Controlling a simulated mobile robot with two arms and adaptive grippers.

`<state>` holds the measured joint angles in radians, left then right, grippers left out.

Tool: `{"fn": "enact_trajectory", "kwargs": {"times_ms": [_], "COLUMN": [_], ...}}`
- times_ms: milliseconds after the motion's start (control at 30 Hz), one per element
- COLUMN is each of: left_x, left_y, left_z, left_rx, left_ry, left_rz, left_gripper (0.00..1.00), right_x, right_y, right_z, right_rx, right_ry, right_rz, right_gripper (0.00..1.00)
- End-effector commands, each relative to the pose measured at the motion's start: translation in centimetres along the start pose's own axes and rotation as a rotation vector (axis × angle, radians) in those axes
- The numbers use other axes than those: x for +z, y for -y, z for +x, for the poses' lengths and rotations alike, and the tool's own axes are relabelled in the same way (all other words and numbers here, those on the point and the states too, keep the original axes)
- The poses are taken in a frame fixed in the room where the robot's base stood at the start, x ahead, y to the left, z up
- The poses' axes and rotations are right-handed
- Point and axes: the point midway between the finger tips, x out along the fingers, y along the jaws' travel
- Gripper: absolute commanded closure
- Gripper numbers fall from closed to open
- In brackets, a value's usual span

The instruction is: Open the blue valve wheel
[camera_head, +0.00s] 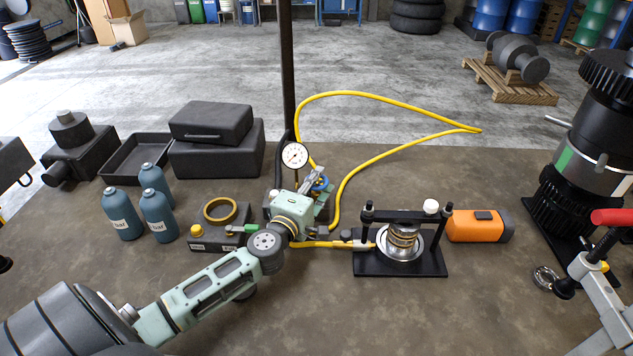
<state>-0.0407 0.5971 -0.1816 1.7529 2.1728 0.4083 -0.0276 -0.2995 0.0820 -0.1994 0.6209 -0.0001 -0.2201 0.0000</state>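The blue valve wheel (321,184) is small and partly hidden; it sits just below and right of the round white pressure gauge (295,156), beside the dark post. My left arm reaches in from the lower left. My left gripper (314,176) is right at the wheel, with its grey fingers against or just beside it. I cannot tell whether the fingers are closed around the wheel or only near it. My wrist covers part of the valve body. My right gripper is not in view.
A yellow hose (388,99) loops behind the valve. A black press fixture (400,262) with a metal part stands to the right, next to an orange box (478,226). The front middle of the table is clear.

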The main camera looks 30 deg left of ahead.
Motion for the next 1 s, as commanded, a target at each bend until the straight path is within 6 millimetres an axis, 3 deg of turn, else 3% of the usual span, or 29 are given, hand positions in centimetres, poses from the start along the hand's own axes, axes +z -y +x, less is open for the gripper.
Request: {"fn": "enact_trajectory", "kwargs": {"times_ms": [100,433,733,1000], "left_x": [0.0,0.0,0.0,0.0], "left_y": [0.0,0.0,-0.1,-0.4], "left_z": [0.0,0.0,0.0,0.0], "left_rx": [0.0,0.0,-0.001,-0.004], "left_ry": [0.0,0.0,-0.014,-0.186], "left_rz": [0.0,0.0,-0.003,-0.007], "left_gripper": [0.72,1.0,1.0,1.0], "right_x": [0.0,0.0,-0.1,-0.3], "right_y": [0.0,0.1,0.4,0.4], "right_z": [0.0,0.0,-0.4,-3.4], "right_rx": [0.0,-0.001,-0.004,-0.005], "right_ry": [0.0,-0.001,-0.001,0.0], "right_rz": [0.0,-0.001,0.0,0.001], "right_gripper": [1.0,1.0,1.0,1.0]}}
